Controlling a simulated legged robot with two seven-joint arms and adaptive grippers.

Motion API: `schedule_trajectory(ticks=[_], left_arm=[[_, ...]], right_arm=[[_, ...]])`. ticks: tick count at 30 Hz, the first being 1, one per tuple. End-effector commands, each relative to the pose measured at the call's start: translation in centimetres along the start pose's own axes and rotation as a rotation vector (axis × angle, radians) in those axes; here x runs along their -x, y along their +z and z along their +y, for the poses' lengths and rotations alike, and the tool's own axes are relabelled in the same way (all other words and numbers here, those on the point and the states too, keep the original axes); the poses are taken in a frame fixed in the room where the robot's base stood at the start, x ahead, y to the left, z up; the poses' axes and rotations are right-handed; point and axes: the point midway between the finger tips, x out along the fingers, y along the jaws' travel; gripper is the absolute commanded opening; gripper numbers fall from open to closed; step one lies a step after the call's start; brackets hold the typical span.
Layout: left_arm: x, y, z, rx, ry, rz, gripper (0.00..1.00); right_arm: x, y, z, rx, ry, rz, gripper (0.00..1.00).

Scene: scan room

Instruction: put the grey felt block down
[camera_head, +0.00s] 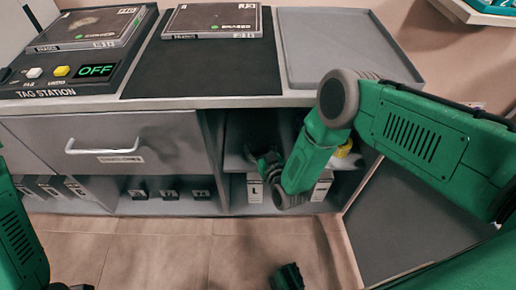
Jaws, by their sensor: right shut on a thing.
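My right arm comes in from the right and bends down in front of the cabinet. My right gripper (268,165) is small and dark in this view, at the mouth of the open shelf bay below the worktop. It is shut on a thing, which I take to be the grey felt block. I cannot make out the block's outline against the dark fingers and shadow. My left arm shows only at the left edge, and its gripper is not clearly seen.
The worktop holds a grey tray (345,48), a black mat (205,75) with a flat case (213,20), and the tag station (50,90) with another case (90,27). A drawer (115,145) is shut. White boxes (254,188) and a yellow item (344,149) stand in the bay.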

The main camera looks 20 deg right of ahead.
Motion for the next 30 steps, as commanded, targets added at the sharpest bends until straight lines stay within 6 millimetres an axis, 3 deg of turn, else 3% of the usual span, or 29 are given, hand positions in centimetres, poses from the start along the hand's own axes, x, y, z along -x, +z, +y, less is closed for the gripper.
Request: schedule_trajectory(ticks=[4,5,6,7,17,20,30], left_arm=[[-0.1,0.0,0.0,0.000,0.000,0.000,0.00],[-0.2,0.0,0.0,0.000,0.000,0.000,0.00],[-0.1,0.0,0.0,0.000,0.000,0.000,0.00],[-0.1,0.0,0.0,0.000,0.000,0.000,0.00],[0.2,0.0,0.0,0.000,0.000,0.000,0.00],[0.8,0.0,0.0,0.000,0.000,0.000,0.00],[3.3,-0.2,0.0,0.000,0.000,0.000,0.00]], right_arm=[[0.0,0.2,0.0,0.000,-0.001,0.000,0.30],[0.0,0.2,0.0,0.000,-0.001,0.000,0.58],[0.0,0.2,0.0,0.000,0.000,-0.001,0.72],[0.0,0.2,0.0,0.000,-0.001,0.000,0.75],[0.1,-0.2,0.0,0.000,-0.001,-0.001,0.75],[1.4,-0.1,-0.1,0.000,-0.002,-0.004,0.75],[8.6,-0.2,-0.1,0.000,-0.002,-0.005,0.75]])
